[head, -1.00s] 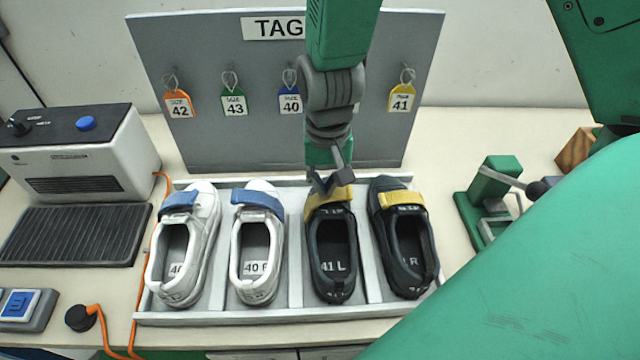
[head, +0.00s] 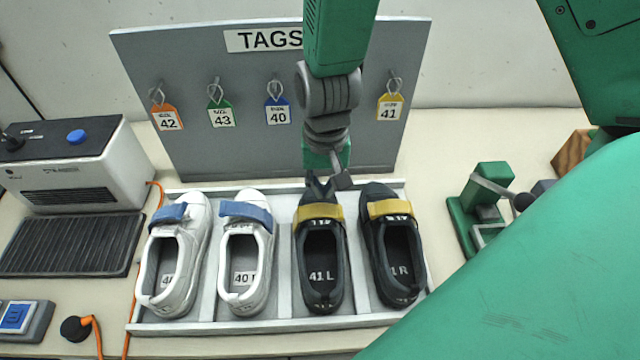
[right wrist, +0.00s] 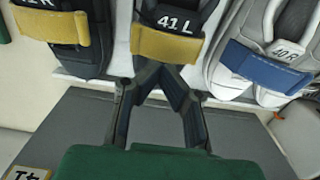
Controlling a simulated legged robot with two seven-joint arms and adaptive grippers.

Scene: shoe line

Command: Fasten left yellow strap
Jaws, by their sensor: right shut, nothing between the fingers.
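The left yellow strap (head: 319,212) lies as a band across the top of the black shoe marked 41 L (head: 333,285). In the right wrist view the strap (right wrist: 166,43) spans the shoe just beyond my fingers. My right gripper (head: 322,188) is shut and empty, at the toe of that shoe, just behind the strap. It also shows in the right wrist view (right wrist: 160,82). I cannot tell whether the fingertips touch the toe. My left gripper is not in view.
The shoe marked 41 R (head: 415,280) with its yellow strap (head: 391,208) stands to the right. White shoes with blue straps (head: 246,213) stand to the left in the grey tray (head: 200,325). The tag board (head: 190,60) rises close behind my right gripper.

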